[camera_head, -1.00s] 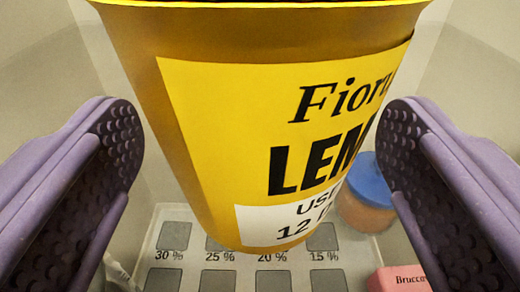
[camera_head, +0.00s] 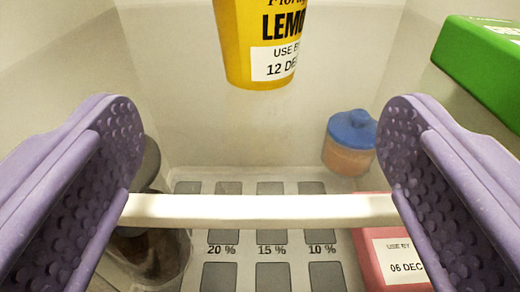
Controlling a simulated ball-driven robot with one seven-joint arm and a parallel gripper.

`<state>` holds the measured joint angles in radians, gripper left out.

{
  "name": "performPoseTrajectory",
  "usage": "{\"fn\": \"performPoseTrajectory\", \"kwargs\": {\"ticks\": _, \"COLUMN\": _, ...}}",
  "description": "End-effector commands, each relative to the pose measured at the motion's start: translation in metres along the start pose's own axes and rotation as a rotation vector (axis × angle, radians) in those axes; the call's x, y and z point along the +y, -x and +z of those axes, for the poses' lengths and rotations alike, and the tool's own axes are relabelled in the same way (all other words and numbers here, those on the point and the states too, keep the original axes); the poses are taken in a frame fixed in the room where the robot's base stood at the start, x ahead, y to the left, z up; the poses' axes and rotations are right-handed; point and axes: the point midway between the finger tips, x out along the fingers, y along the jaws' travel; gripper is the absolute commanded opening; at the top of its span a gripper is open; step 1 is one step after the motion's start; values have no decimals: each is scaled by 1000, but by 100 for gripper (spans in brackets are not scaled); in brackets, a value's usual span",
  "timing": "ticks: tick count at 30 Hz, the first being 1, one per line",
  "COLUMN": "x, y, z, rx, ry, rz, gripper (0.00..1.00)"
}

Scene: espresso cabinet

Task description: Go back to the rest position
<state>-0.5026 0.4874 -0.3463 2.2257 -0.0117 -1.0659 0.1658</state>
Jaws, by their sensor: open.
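My gripper (camera_head: 260,165) is open, its two purple ridged fingers wide apart at the left and right of the view. Nothing is between the fingertips. A yellow tub (camera_head: 262,45) with a lemon label and a use-by date stands ahead at the top of the view, apart from the fingers. Its upper part is cut off by the frame edge.
A white bar (camera_head: 262,209) crosses below the tub. A blue-lidded jar (camera_head: 349,143) stands at the right, a pink box (camera_head: 378,240) lower right, a green box (camera_head: 488,62) upper right. A dark-lidded clear container (camera_head: 150,250) is partly hidden behind the left finger. Printed percentage squares mark the floor.

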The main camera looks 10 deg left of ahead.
Motion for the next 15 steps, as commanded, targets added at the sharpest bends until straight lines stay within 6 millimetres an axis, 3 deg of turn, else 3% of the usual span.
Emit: {"fn": "performPoseTrajectory", "kwargs": {"ticks": 15, "x": 6, "y": -7, "z": -1, "rx": -2, "ry": -11, "rz": 15, "gripper": 91}}
